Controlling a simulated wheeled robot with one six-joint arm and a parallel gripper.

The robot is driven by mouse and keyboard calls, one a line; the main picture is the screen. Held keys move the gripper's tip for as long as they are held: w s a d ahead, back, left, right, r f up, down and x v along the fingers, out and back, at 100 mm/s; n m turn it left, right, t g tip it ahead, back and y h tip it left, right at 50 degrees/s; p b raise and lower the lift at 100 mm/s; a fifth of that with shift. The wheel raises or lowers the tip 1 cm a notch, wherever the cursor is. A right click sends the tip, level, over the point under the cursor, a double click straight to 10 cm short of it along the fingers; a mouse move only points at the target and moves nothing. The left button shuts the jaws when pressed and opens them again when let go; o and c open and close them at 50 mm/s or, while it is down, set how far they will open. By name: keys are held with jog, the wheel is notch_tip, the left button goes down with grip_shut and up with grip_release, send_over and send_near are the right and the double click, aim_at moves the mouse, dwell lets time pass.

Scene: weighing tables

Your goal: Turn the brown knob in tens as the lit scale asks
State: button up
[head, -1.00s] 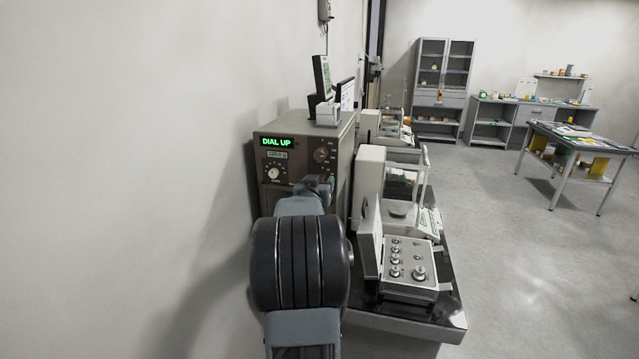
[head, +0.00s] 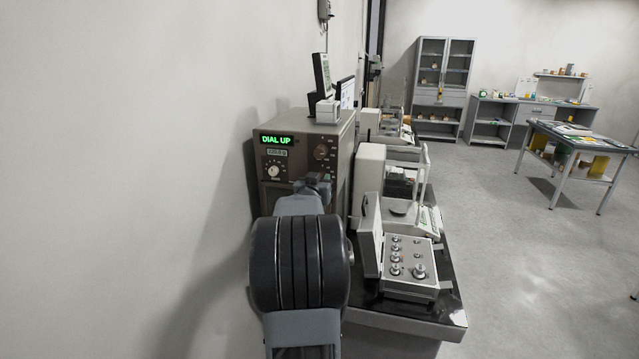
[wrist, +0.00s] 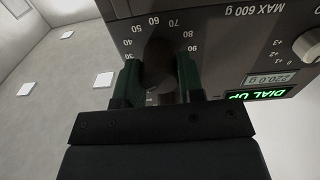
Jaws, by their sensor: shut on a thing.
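The lit scale (head: 302,172) is a brown-grey box by the wall with a green DIAL UP sign (head: 276,140). In the wrist view the brown knob (wrist: 158,62) sits between the two green fingers of my gripper (wrist: 158,80), which is shut on it. Dial numbers from about 30 to 90 surround the knob; its pointer is hidden or too dark to see. The readout (wrist: 272,79) shows 220.0 g. In the head view my gripper (head: 318,181) is at the panel's right side. A dark round knob shows just above it; I cannot tell whether it is the held one.
A white knob (wrist: 309,46) is on the same panel. A weight box (head: 410,270) with an open lid and a glass-sided balance (head: 371,185) stand close on the right. The wall is close on the left. Open floor lies farther right.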

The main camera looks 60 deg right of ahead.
jog(key=m+b, duration=0.3)
jog(key=shift+f, duration=0.2)
jog(key=shift+r+m+b, duration=0.1)
jog(key=shift+m+b, duration=0.65)
jog(key=shift+m, duration=0.35)
jog(key=shift+r, duration=0.1)
jog(key=o, duration=0.9)
jog(key=shift+s, duration=0.1)
jog(key=b+v, duration=0.1)
jog(key=v, duration=1.2)
jog(key=shift+a, duration=0.4)
